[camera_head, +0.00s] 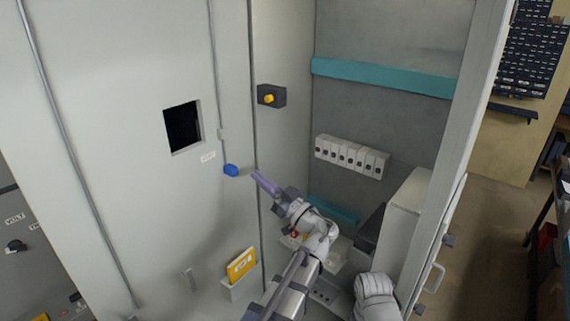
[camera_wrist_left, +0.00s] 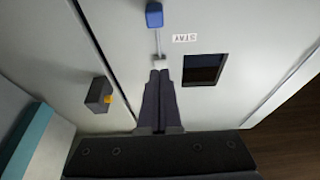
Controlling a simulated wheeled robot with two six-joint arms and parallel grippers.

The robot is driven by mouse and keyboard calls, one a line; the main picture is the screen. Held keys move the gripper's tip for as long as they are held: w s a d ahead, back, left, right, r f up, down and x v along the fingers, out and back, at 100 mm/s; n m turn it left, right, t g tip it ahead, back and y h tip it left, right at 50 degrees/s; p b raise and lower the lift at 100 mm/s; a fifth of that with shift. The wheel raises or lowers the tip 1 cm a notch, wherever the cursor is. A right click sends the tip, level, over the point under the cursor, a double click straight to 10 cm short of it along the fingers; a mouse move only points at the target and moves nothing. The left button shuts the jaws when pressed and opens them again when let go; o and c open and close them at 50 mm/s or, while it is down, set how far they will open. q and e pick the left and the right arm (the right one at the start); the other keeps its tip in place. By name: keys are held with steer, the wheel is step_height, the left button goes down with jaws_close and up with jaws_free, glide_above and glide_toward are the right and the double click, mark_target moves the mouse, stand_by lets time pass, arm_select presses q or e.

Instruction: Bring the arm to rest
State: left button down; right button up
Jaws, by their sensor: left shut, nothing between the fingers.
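My left gripper (camera_head: 266,183) is in the middle of the head view, raised in front of the grey cabinet. Its fingers are shut together with nothing between them. They point up and left toward the blue knob (camera_head: 231,170) on the cabinet door. In the left wrist view the closed fingers (camera_wrist_left: 159,76) point at the door, and their tips overlap a small white fitting below the blue knob (camera_wrist_left: 154,15). I cannot tell how far the tips are from the door. My right gripper is not in view.
A dark box with a yellow button (camera_head: 269,97) is on the panel above the gripper. A row of white switches (camera_head: 352,156) is on the back wall. A holder with a yellow booklet (camera_head: 240,264) is low on the door. An open door edge (camera_head: 460,130) stands at right.

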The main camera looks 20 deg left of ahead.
arm_select(q)
steer(key=shift+f, duration=0.1)
steer(key=s+d+f+m+g+h+b, duration=0.1)
steer(key=s+d+f+m+h+b, duration=0.15)
steer(key=f, duration=0.65)
steer(key=s+d+f+m+g+h+b, duration=0.1)
steer(key=s+f+m+g+h+b, duration=0.2)
steer(key=f, duration=0.5)
steer(key=s+d+f+m+h+b, duration=0.1)
steer(key=s+f+m+h+b, duration=0.2)
steer(key=f, duration=0.6)
steer(key=s+d+f+m+g+h+b, duration=0.4)
steer(key=s+d+f+m+h, duration=0.5)
steer(key=d+f, duration=0.7)
steer(key=s+d+h, duration=0.1)
steer(key=s, duration=0.2)
steer(key=shift+s+d+h, duration=0.35)
steer(key=shift+s, duration=0.1)
